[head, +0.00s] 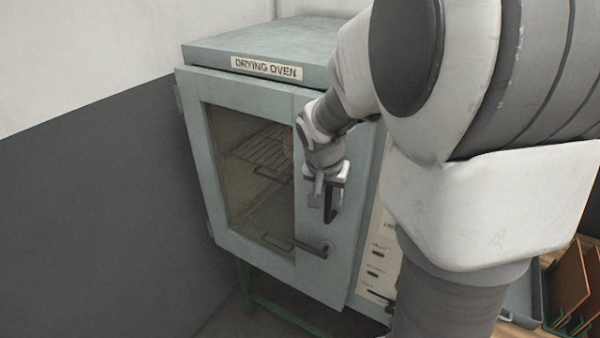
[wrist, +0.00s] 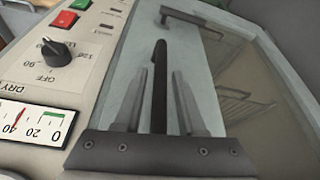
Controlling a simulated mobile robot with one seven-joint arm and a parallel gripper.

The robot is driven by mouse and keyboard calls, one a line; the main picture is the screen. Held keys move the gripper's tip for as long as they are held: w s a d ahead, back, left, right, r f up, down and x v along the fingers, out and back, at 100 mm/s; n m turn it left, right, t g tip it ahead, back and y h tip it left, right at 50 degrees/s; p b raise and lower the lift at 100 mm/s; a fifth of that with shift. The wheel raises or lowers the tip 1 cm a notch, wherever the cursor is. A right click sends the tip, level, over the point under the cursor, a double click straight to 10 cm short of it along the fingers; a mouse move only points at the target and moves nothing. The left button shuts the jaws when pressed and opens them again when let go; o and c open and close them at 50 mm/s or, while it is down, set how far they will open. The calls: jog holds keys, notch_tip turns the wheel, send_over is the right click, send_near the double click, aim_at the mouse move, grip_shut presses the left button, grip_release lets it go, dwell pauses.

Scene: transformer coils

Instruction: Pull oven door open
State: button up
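The pale green drying oven (head: 270,50) has a door (head: 313,275) with a large window and hinges on its left side. The door appears shut. A dark upright handle (head: 333,205) is on the door's right part, and a dark lever handle (head: 313,247) is lower down; it also shows at the top of the wrist view (wrist: 190,22). My gripper (head: 323,190) is at the upright handle. In the wrist view the handle bar (wrist: 160,80) stands between my two fingers (wrist: 160,95), with gaps visible on both sides. My gripper is open.
A control panel (wrist: 65,75) with a knob, red and green switches and a gauge is beside the door. Wire racks (head: 265,155) show through the window. A grey wall is at the left. A tray and brown boards (head: 570,280) are at the lower right.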

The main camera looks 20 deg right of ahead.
grip_shut()
dwell(1.2)
